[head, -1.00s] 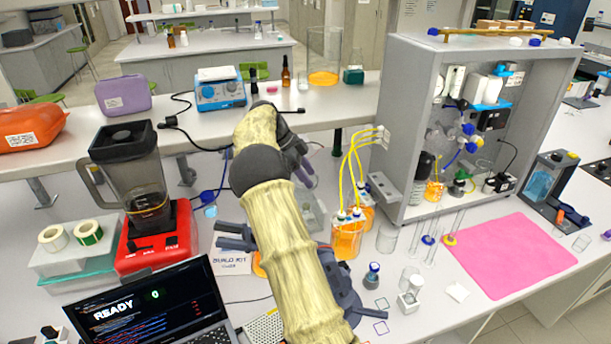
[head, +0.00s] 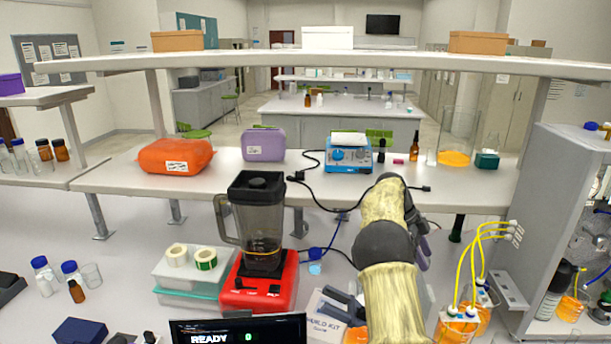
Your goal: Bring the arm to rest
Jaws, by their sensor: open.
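My arm (head: 388,250), in a pale yellow ribbed cover with dark joints, rises from the bottom edge of the head view and bends over the bench. The rest of the gripper is hidden behind my arm.
A red-based blender (head: 259,278) stands left of the gripper. Orange beakers with yellow tubes (head: 458,326) and a grey cabinet (head: 560,190) stand to the right.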

